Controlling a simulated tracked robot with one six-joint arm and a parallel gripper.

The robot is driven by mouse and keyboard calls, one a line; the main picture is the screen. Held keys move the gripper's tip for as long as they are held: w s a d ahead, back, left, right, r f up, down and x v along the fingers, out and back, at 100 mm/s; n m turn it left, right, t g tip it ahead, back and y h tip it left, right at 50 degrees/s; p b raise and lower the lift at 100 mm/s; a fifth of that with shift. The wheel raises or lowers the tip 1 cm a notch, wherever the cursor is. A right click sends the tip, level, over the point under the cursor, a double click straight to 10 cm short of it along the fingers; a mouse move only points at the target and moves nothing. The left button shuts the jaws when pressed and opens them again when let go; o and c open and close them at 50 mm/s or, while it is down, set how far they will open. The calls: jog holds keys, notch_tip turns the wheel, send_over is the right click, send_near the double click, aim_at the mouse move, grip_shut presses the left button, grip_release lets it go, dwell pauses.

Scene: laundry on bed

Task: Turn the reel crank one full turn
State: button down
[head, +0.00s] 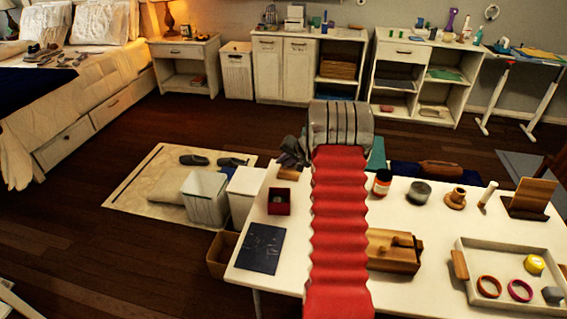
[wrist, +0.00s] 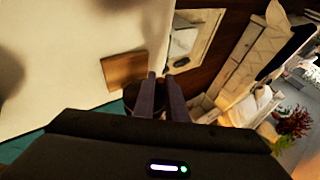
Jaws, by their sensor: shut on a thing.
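My gripper (head: 291,151) is at the back left of the white table (head: 330,195), left of my red arm sleeve. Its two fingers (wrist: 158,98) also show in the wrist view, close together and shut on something. A dark rounded thing (wrist: 200,108) shows behind and beside the fingers, which looks like part of the reel. The crank itself is mostly hidden by the fingers, so its angle cannot be told. In the head view a small brown piece (head: 288,174) shows just under my gripper. A flat wooden board (wrist: 125,69) lies just beyond the fingers in the wrist view.
On the table are a dark red box (head: 279,201), a dark blue book (head: 262,248), a bottle (head: 382,182), a grey tin (head: 419,193), a wooden box (head: 393,251) and a white tray (head: 500,252) with rings. White bins (head: 205,198) stand on the floor to the left.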

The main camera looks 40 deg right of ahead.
jog(key=shift+w+d+f+g+h, duration=0.15)
jog(key=shift+g+h, duration=0.45)
jog(key=shift+g, duration=0.3)
jog(key=c, duration=1.8)
grip_release()
jog(key=v, duration=1.3)
jog(key=shift+s+r, duration=0.25)
